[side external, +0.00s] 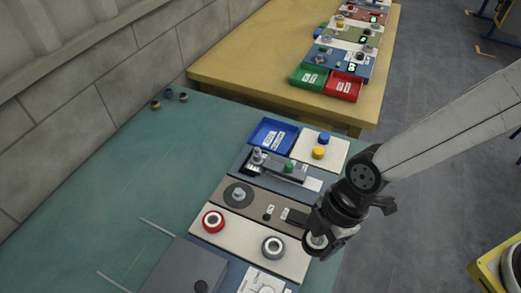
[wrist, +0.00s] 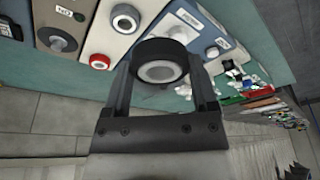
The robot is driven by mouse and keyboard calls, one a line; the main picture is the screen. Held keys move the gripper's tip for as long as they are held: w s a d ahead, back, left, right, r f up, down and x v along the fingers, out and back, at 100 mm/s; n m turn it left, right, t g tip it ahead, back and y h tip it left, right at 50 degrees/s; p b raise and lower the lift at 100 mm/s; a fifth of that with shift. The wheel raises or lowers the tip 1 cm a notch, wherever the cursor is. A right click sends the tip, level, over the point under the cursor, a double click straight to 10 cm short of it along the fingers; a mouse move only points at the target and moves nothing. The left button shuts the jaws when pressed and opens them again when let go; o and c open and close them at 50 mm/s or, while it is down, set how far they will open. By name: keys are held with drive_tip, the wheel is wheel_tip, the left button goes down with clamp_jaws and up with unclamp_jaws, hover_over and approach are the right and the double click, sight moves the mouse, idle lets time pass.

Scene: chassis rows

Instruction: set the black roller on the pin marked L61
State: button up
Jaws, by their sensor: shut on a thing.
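My gripper (side external: 318,232) is shut on the black roller (side external: 312,250), which has a pale round centre. In the wrist view the black roller (wrist: 160,48) sits between the two fingers of my gripper (wrist: 162,75). It is held at the right edge of the row of panels, beside the grey roller. I cannot read L61 on any label; a small white label (wrist: 188,17) shows on a panel in the wrist view, too small to read. What lies directly under the held roller is hidden.
A red ring (side external: 213,221) and a grey roller (side external: 273,247) sit on a cream panel. A brown panel bears a dark disc (side external: 238,195). A blue tray (side external: 273,137) stands behind. The teal table (side external: 130,190) is mostly clear at left.

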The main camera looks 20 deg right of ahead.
drive_tip(key=shift+w+a, duration=0.25)
drive_tip(key=shift+w, duration=0.3)
hover_over(258, 151)
drive_tip(key=f, duration=0.1)
drive_tip(key=shift+w+d+f, duration=0.2)
drive_tip(key=shift+w+f, duration=0.05)
drive_tip(key=shift+w, duration=0.1)
drive_tip(key=shift+f, duration=0.15)
drive_tip(key=shift+f, duration=4.25)
